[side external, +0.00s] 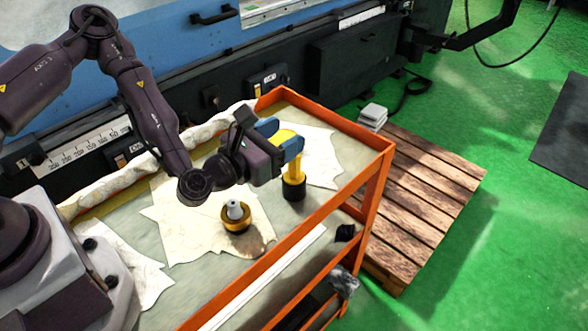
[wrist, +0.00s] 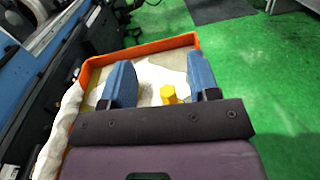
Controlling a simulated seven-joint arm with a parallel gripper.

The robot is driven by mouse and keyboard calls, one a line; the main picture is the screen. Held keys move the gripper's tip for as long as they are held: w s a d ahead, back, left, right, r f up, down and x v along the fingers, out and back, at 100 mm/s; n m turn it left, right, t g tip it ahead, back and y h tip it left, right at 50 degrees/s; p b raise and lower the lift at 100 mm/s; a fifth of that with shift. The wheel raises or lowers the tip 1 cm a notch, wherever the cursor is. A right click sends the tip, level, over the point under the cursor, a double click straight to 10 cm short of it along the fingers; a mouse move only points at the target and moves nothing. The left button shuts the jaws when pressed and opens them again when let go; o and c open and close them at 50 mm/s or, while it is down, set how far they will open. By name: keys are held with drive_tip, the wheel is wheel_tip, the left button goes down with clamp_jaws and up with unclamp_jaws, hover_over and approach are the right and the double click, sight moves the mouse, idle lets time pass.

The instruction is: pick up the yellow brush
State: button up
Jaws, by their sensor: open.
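The yellow brush (side external: 296,172) stands upright on the cart top, with a dark round base. My gripper (side external: 286,133) is at the brush's upper end, its blue fingers apart. In the side view, yellow shows between and below the fingers. In the wrist view, the brush's yellow top (wrist: 169,94) lies between the two open fingers of my gripper (wrist: 160,63), nearer the right one. I cannot tell whether a finger touches the brush. The brush's lower part is hidden in the wrist view.
A brown-yellow round object with a pale tip (side external: 236,214) stands on a crumpled sheet left of the brush. The orange cart rim (side external: 325,122) borders the work area. A wooden pallet (side external: 425,185) lies on the green floor at right. The blue machine (side external: 180,60) stands behind.

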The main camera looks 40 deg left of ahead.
sight(294, 173)
wheel_tip(294, 173, down, 7)
drive_tip(key=n, duration=0.1)
drive_tip(key=shift+y, duration=0.3)
drive_tip(key=shift+w+a, duration=0.2)
drive_tip(key=shift+w, duration=2.3)
drive_tip(key=c, duration=1)
